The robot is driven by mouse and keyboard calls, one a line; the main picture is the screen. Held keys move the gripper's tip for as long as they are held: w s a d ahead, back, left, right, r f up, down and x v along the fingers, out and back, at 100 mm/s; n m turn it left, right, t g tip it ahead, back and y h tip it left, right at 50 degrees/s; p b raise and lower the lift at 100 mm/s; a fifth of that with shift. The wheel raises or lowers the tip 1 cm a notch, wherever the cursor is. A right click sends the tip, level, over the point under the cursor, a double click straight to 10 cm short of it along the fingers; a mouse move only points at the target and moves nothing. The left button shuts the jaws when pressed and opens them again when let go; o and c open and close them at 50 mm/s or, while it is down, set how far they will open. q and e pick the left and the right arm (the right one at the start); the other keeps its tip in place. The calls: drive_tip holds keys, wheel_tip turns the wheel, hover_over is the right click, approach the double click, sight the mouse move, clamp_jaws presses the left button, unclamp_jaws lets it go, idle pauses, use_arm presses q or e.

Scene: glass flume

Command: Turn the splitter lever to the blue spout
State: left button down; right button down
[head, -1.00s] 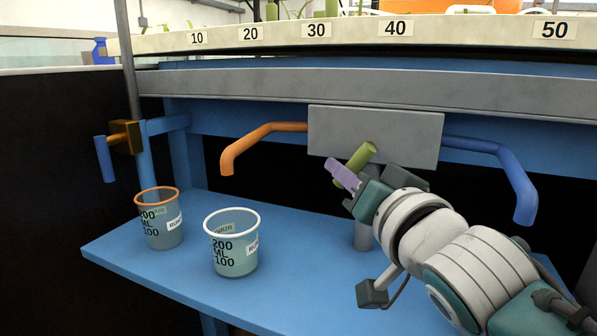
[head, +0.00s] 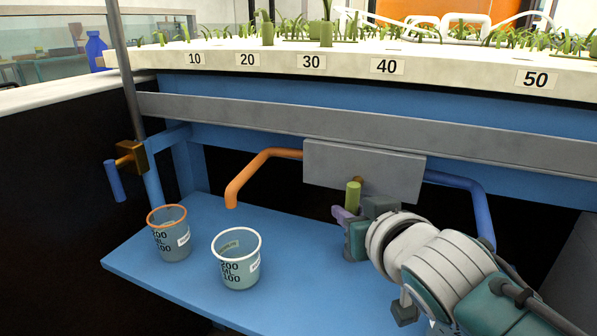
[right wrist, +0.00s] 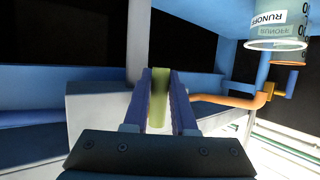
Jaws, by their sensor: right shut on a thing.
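The grey splitter box (head: 340,170) hangs under the rail. Its green lever (head: 353,197) shows at the box's lower edge and looks near upright. The blue spout (head: 477,200) leaves the box on the right and bends down, its lower end hidden behind my right arm. The orange spout (head: 245,178) leaves on the left. My right gripper (head: 345,214) is shut on the green lever. In the right wrist view the lever (right wrist: 159,95) stands between the two purple fingers. My left gripper is not in view.
A white-rimmed cup (head: 238,262) and an orange-rimmed cup (head: 170,238) stand on the blue shelf (head: 190,295), left of my right arm. A brass valve with a blue handle (head: 116,180) is at the left. The planted flume bed (head: 440,75) runs above.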

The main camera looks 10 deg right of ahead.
drive_tip(key=shift+s+d+r+n+g+h+p, duration=0.1)
drive_tip(key=shift+s+d+n+g+h+p, duration=0.15)
drive_tip(key=shift+n+g+h+p, duration=0.4)
drive_tip(key=shift+s+d+r+n+g+h+p, duration=0.15)
drive_tip(key=shift+d+n+g+h+p, duration=0.15)
drive_tip(key=shift+n+g+h+p, duration=0.35)
drive_tip(key=shift+s+d+r+n+g+h+p, duration=0.1)
drive_tip(key=shift+s+d+n+g+h+p, duration=0.15)
drive_tip(key=shift+n+g+h+p, duration=0.35)
drive_tip(key=c, duration=0.7)
unclamp_jaws()
drive_tip(key=shift+c, duration=0.2)
